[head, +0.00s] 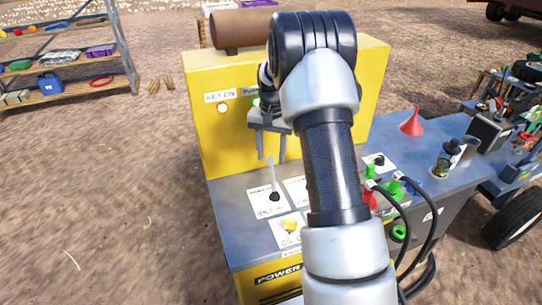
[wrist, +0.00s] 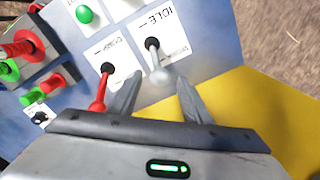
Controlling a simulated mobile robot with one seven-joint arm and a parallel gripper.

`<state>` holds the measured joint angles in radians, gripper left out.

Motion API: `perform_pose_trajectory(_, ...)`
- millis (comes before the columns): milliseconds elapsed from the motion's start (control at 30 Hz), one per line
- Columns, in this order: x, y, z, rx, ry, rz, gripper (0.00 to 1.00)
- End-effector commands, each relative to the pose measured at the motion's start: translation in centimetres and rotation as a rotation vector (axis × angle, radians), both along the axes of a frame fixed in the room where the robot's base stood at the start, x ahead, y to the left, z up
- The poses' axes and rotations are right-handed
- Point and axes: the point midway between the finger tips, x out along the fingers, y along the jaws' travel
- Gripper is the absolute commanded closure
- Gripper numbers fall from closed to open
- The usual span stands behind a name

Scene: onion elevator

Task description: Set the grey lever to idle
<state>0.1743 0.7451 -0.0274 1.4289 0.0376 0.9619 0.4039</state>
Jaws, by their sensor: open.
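The grey lever (head: 273,175) stands up from a white label plate on the grey console top of the yellow machine. In the wrist view the lever (wrist: 157,62) has a pale rounded tip and a black base, on a plate marked IDLE. My gripper (head: 270,157) is open just above the lever in the head view. In the wrist view the fingertips of my gripper (wrist: 160,82) lie on either side of the lever's tip. I cannot tell whether they touch it. A red lever (wrist: 100,92) stands on the neighbouring plate, beside one finger.
The yellow panel (head: 205,120) with a KEY ON label rises behind the console. A yellow button (head: 290,225) sits in front of the grey lever. Black cables (head: 432,225), a red funnel (head: 411,123) and bottles (head: 447,155) lie to the right. A shelf rack (head: 130,70) stands far left.

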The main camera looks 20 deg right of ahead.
Motion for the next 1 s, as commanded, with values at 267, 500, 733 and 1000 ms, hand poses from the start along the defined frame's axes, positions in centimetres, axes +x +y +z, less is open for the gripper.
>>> perform_pose_trajectory(267, -0.01, 0.01, -1.04, 0.0, 0.0, 0.0, 0.56)
perform_pose_trajectory(500, -0.01, 0.01, -1.01, 0.0, 0.0, 0.0, 0.71)
perform_pose_trajectory(733, -0.01, 0.01, -0.99, 0.0, 0.0, 0.0, 1.0)
perform_pose_trajectory(1000, -0.05, 0.02, -1.05, 0.0, -0.027, 0.0, 1.0)
